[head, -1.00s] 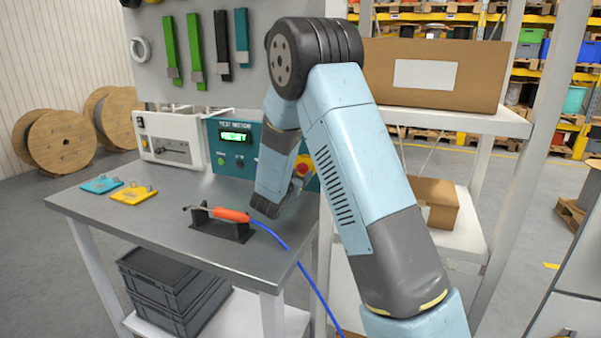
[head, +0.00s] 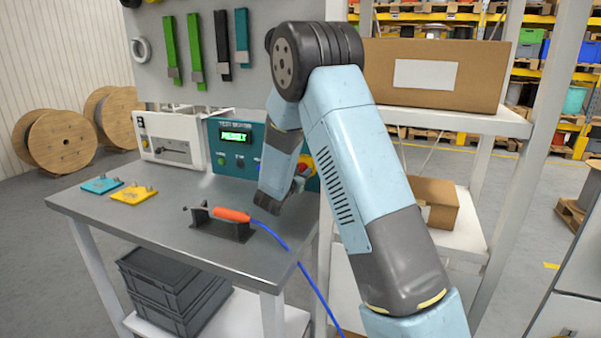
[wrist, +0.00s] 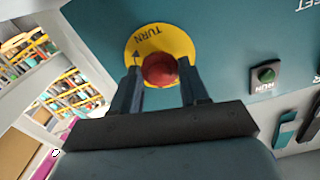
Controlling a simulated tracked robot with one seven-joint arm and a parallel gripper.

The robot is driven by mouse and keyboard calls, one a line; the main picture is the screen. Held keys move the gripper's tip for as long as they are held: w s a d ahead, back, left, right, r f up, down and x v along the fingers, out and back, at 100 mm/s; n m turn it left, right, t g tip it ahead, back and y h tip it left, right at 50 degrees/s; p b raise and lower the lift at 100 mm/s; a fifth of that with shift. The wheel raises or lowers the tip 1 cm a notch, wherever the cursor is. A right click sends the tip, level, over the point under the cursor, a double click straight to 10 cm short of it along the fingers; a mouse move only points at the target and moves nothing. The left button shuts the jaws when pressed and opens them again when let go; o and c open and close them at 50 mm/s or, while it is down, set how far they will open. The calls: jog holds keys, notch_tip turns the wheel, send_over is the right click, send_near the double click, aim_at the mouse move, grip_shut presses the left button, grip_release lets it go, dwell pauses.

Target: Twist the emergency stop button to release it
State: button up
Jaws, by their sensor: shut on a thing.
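The red emergency stop button (wrist: 160,69) sits on a round yellow plate (wrist: 147,40) marked TURN with an arrow, on the teal panel of the test station. In the wrist view my gripper (wrist: 160,80) has one finger on each side of the button and is shut on it. In the head view my arm mostly hides the button; a bit of red and yellow (head: 305,165) shows beside my wrist. The teal test station (head: 229,149) has a lit green display (head: 235,137).
A black stand with an orange-handled tool (head: 232,215) and blue cable is on the grey bench (head: 130,213) below my wrist. A white box unit (head: 172,140) stands left of the station. In the wrist view a green RUN button (wrist: 266,74) is to the right.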

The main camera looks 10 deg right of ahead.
jog(key=shift+c, duration=1)
jog(key=m, duration=0.4)
jog(key=shift+m, duration=1.9)
jog(key=shift+s+d+f, duration=0.1)
jog(key=o, duration=1.1)
jog(key=shift+c, duration=0.2)
jog(key=v, duration=0.7)
jog(key=shift+s, duration=0.15)
